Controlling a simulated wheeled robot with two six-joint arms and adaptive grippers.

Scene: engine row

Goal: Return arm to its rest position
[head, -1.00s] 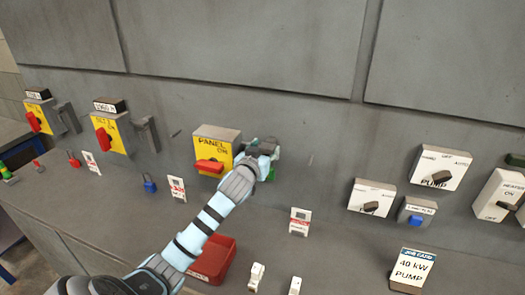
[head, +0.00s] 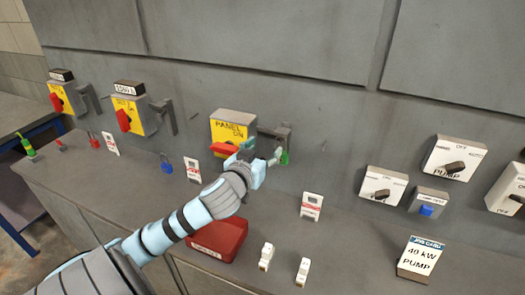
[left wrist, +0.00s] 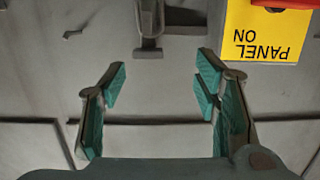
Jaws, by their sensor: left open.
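My left gripper (head: 262,155) is open and empty in the head view, just in front of the wall by the yellow panel isolator (head: 232,130) with its red handle (head: 224,149). In the left wrist view its two teal-padded fingers (left wrist: 160,85) stand wide apart with only grey wall between them. The yellow panel plate (left wrist: 268,35) shows upside down at the upper right there, apart from the fingers. A grey bracket (head: 278,134) is fixed beside the isolator, and it also shows in the left wrist view (left wrist: 149,30). My right gripper is not in view.
A red box (head: 218,238) sits on the ledge below my left arm. White tags (head: 311,206), a blue padlock (head: 166,163) and a job card (head: 420,257) stand along the ledge. Pump switch boxes (head: 454,158) are at the right. Open space lies in front of the wall.

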